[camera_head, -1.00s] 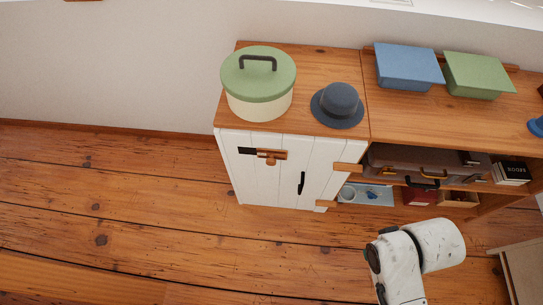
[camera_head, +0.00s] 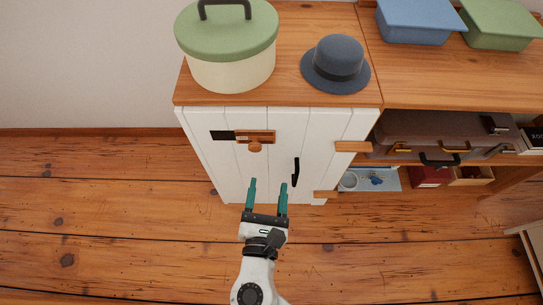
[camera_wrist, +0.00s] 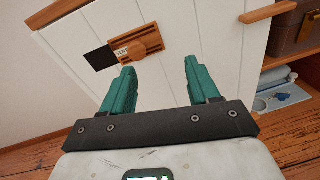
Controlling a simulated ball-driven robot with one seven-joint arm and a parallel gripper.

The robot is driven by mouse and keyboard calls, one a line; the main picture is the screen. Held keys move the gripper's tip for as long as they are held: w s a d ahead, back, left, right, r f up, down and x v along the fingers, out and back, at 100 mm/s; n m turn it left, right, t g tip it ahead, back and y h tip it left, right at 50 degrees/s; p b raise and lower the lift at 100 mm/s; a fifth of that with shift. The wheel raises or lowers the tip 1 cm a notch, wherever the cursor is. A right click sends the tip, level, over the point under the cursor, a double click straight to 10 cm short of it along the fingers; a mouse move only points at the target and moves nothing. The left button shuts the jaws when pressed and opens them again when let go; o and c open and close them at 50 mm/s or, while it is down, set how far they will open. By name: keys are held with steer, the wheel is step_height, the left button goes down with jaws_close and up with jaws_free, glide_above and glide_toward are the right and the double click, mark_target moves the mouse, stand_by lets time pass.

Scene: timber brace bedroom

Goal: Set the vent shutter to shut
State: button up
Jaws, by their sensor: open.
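The vent shutter (camera_head: 262,137) is a small wooden slide with a round knob (camera_head: 255,147), high on the white cabinet door (camera_head: 275,165). A dark vent opening (camera_head: 222,135) is uncovered at its left. In the wrist view the shutter (camera_wrist: 150,40) is right of the dark opening (camera_wrist: 100,58), with a "VENT" label (camera_wrist: 122,52) between them. My gripper (camera_head: 267,184) is open and empty, its green fingers pointing at the door below the shutter. In the wrist view the gripper (camera_wrist: 159,66) appears apart from the shutter.
A black door handle (camera_head: 296,172) is right of my gripper. A green-lidded pot (camera_head: 228,45) and a blue hat (camera_head: 336,65) stand on the cabinet top. Open shelves with a suitcase (camera_head: 435,135) are at right. The wooden floor at left is clear.

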mark_target(255, 149)
steer(key=w+a+n, duration=0.1)
steer(key=w, duration=0.2)
steer(key=w+a+n+y+b, duration=0.1)
steer(key=w, duration=0.2)
steer(key=w+a+t+b, duration=0.1)
steer(key=w, duration=0.3)
steer(key=shift+f+n, duration=0.35)
steer(key=shift+n, duration=0.05)
steer(key=shift+d, duration=0.1)
steer(key=shift+c, duration=0.2)
steer(key=shift+s, duration=0.1)
jaws_close()
